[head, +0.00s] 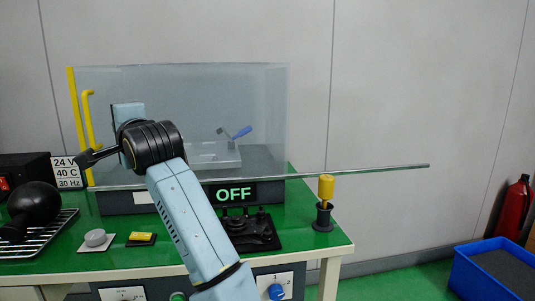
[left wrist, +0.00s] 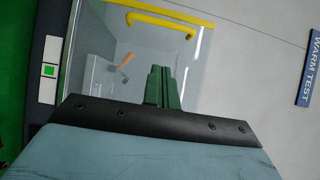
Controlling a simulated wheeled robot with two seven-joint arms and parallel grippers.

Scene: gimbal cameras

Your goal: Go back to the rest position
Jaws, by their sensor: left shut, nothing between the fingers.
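My left arm (head: 195,220) rises from the bottom of the head view, with its black wrist (head: 150,145) in front of the clear enclosure (head: 255,110). The fingers cannot be made out in the head view. In the left wrist view my left gripper (left wrist: 162,70) shows two green fingers pressed together, with nothing between them. A yellow handle (left wrist: 160,22) lies beyond the fingertips, apart from them in the picture. The handle also shows in the head view (head: 87,115), left of the wrist. My right gripper is in neither view.
The green bench (head: 320,250) holds an OFF display (head: 233,194), a yellow-handled tool (head: 326,188) in a black holder, and a black round object (head: 35,200) on a rack. A thin bar (head: 380,169) juts right above the bench. A blue bin (head: 465,275) stands right.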

